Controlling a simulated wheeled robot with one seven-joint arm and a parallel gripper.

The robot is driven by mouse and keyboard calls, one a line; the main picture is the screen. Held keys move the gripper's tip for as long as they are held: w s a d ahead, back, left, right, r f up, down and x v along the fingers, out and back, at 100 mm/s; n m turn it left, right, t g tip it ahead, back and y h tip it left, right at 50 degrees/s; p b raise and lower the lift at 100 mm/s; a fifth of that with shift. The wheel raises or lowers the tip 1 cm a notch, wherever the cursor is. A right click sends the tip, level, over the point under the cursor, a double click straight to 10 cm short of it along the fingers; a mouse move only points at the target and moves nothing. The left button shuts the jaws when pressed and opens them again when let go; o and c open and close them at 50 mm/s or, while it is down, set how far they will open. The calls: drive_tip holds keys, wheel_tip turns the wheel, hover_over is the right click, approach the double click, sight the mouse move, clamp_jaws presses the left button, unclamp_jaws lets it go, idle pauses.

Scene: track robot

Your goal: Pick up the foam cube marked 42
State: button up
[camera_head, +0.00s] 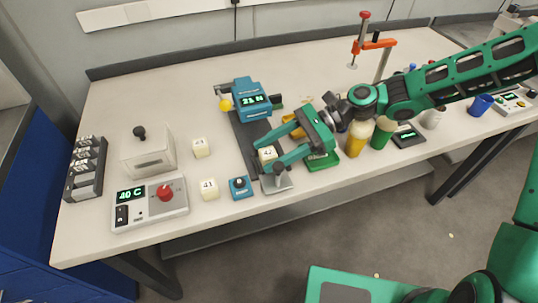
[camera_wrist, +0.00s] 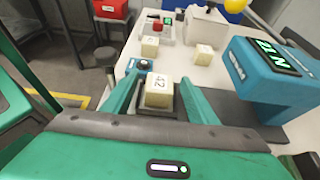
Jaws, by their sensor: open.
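The pale cream foam cube marked 42 (camera_head: 267,154) is on the dark track of the teal tester (camera_head: 252,98), near the track's front end. In the wrist view the cube (camera_wrist: 159,92) shows its 42 on top and sits on a grey block. My gripper (camera_head: 271,155) is open, with one green finger on each side of the cube. In the wrist view the fingers (camera_wrist: 157,95) flank it, with a narrow gap visible on both sides. Contact cannot be told. The cube's lower side is partly hidden. The tester's display reads about 21 N.
A cube marked 41 (camera_head: 209,189) and another cube (camera_head: 200,148) stand left of the track. A small blue knob box (camera_head: 240,187) is close to the track's front. A heater box with a red knob (camera_head: 150,203) stands further left. Bottles (camera_head: 359,138) stand right of my gripper.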

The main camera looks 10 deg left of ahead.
drive_tip(key=shift+s+a+f, duration=0.1)
drive_tip(key=shift+s+a, duration=0.05)
drive_tip(key=shift+a, duration=0.05)
drive_tip(key=c, duration=1.1)
